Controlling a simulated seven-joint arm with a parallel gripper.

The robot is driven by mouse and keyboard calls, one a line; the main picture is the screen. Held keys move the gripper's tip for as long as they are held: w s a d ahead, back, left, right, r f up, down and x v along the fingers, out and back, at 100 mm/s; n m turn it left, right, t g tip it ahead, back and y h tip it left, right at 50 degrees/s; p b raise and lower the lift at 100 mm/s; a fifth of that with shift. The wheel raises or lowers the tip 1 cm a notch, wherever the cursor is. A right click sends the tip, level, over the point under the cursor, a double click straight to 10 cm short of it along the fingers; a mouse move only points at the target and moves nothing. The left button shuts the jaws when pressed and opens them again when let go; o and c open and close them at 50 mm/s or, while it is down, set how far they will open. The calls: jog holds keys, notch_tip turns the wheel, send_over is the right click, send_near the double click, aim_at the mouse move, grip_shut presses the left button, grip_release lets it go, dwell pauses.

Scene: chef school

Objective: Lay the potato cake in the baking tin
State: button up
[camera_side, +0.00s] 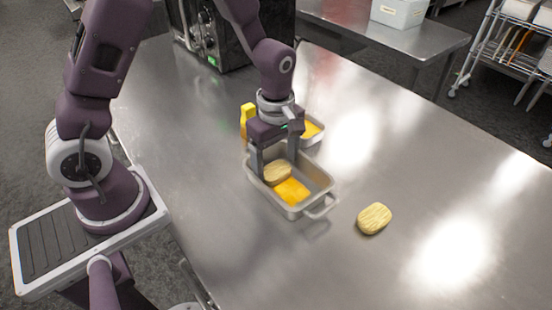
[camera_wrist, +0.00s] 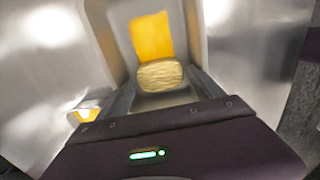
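The baking tin (camera_side: 323,180) is a grey metal rectangular pan with handles on the steel table, under my gripper. My gripper (camera_side: 276,168) points down into the tin. Its fingers are on either side of a pale yellow potato cake (camera_side: 277,173), against its edges. In the wrist view this cake (camera_wrist: 160,75) sits between the fingertips. Whether it touches the tin floor is hard to tell. A flat orange-yellow slab (camera_side: 291,191) lies in the tin beside the cake. A second potato cake (camera_side: 374,219) lies on the table, right of the tin.
A smaller metal tray (camera_side: 318,137) with yellow contents stands just behind the tin. A yellow upright object (camera_side: 247,117) stands by it, partly hidden by my gripper. A dark oven-like appliance (camera_side: 225,35) is at the back left. The table's right side is clear.

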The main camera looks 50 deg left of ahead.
aim_at(276, 170)
notch_tip(276, 170, up, 13)
jog(key=s+r+m+t, duration=0.2)
jog(key=s+r+m, duration=0.2)
jog(key=s+m, duration=0.4)
jog(key=s+a+r+m+t, duration=0.1)
jog(key=s+r+m+t, duration=0.2)
jog(key=s+m, duration=0.6)
jog(key=shift+s+a+r+m+t, duration=0.25)
jog(key=shift+r+m, duration=0.25)
jog(key=shift+r, duration=0.45)
